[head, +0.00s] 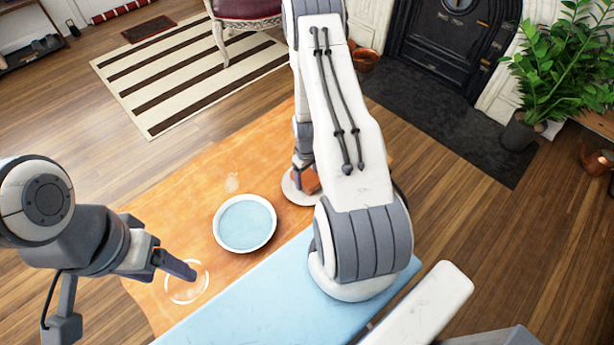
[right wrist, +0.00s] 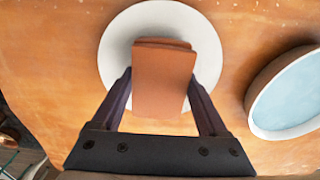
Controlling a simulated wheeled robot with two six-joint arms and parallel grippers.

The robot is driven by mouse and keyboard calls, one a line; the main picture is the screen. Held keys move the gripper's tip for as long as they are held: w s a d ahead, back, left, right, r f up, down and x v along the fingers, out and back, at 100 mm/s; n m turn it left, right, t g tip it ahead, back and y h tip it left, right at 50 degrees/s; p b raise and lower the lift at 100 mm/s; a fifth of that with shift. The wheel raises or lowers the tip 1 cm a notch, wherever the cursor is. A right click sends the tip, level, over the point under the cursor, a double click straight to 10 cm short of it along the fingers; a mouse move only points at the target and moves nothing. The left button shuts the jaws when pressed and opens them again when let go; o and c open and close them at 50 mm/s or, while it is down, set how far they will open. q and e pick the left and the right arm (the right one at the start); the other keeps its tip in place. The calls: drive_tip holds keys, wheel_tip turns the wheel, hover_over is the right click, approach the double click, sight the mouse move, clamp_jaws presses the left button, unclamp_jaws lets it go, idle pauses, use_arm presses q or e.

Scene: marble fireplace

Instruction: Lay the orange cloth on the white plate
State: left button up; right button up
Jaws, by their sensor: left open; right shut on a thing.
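The orange cloth (right wrist: 163,82), a folded rectangle, is between the fingers of my right gripper (right wrist: 160,98), which is shut on it. The cloth is over the white plate (right wrist: 118,50) in the right wrist view. I cannot tell whether it touches the plate. In the head view the cloth (head: 311,182) and the plate (head: 292,190) show only in part, behind my right arm. My left gripper (head: 172,266) is open and empty over the near left of the table, away from the plate.
A round white-rimmed dish with a pale blue inside (head: 245,222) stands left of the plate on the wooden table (head: 180,190). A clear round glass item (head: 187,294) is under my left gripper; a small clear item (head: 232,183) is further back. A light blue mat (head: 262,300) covers the near edge.

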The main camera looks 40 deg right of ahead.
sight(307, 176)
drive_tip(key=o, duration=1.2)
drive_tip(key=shift+f, duration=0.15)
drive_tip(key=shift+o, duration=0.2)
wheel_tip(307, 176, up, 13)
drive_tip(key=p, duration=0.2)
drive_tip(key=a+r+n, duration=0.3)
drive_tip(key=a+r, duration=1)
drive_tip(key=a, duration=0.5)
drive_tip(key=s+a+r+n, duration=0.1)
drive_tip(key=s+a+r, duration=0.4)
drive_tip(key=s, duration=0.3)
drive_tip(key=s+a+r+n+y, duration=0.1)
drive_tip(key=s+a+r+n, duration=0.1)
drive_tip(key=s+a+r, duration=0.3)
drive_tip(key=s+a, duration=0.2)
drive_tip(key=s, duration=0.2)
drive_tip(key=shift+s+a+r, duration=0.15)
drive_tip(key=shift+s+a, duration=0.1)
drive_tip(key=shift+a, duration=0.1)
